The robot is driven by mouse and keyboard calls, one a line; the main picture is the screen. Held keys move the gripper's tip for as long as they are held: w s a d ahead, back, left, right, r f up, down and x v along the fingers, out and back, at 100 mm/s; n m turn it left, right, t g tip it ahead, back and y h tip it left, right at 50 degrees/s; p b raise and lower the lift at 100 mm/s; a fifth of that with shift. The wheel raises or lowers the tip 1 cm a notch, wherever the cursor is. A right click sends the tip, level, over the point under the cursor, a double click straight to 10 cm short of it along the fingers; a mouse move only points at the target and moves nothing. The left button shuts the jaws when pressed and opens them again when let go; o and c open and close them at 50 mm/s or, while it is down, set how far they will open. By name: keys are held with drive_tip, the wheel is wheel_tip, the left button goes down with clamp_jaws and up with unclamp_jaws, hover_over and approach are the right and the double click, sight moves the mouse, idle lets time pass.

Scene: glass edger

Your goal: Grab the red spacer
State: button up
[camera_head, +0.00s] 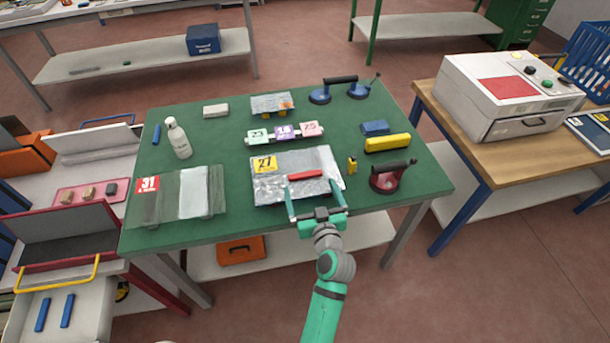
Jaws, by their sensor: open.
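The red spacer (305,175) is a short, narrow red bar. It lies on a silvery wrapped slab (267,187) with a yellow label "27", near the front middle of the green table. My gripper (316,190) reaches in from the front edge. Nothing is held between the fingers.
A red suction lifter (390,177), a small yellow item (352,165) and a yellow bar (388,143) stand to the right. A glass pane labelled "31" (150,206) lies left, a white bottle (178,138) behind it.

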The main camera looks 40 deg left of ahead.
sight(306, 177)
drive_tip(key=shift+x, duration=2.7)
drive_tip(key=shift+c, duration=0.3)
drive_tip(key=c, duration=0.9)
